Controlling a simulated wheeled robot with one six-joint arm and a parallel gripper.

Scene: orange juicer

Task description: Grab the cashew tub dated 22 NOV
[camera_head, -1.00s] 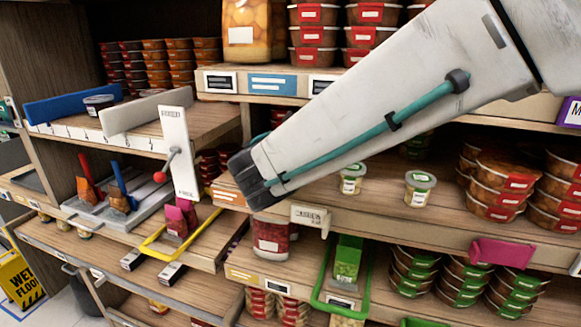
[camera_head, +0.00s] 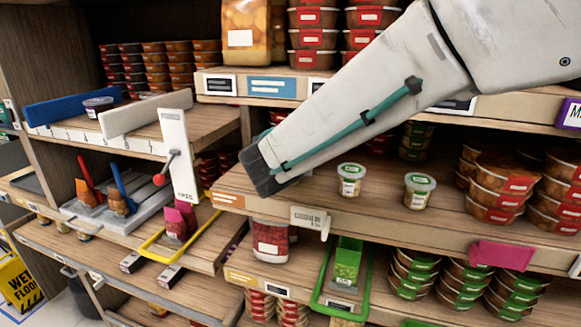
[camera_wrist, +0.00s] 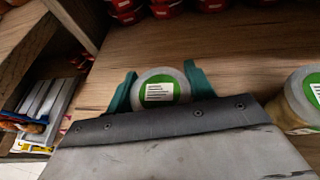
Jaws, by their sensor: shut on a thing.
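In the wrist view my gripper (camera_wrist: 160,72) has its teal fingers on both sides of a small tub (camera_wrist: 159,93) with a green-and-white lid label. It is shut on this tub; the label's print is too small to read. A second, similar tub (camera_wrist: 304,95) stands to the right, apart from the fingers. In the head view two green-lidded tubs, a left one (camera_head: 351,179) and a right one (camera_head: 419,190), stand on the middle shelf, to the right of my arm's dark end. My fingers and the held tub are hidden there behind my arm.
The middle shelf (camera_head: 385,213) has bare wood around the two tubs. Stacked red-label bowls (camera_head: 503,180) stand at its right. An upper shelf edge (camera_head: 255,86) runs above my arm. A white upright panel (camera_head: 179,150) and a yellow frame (camera_head: 160,250) are at left.

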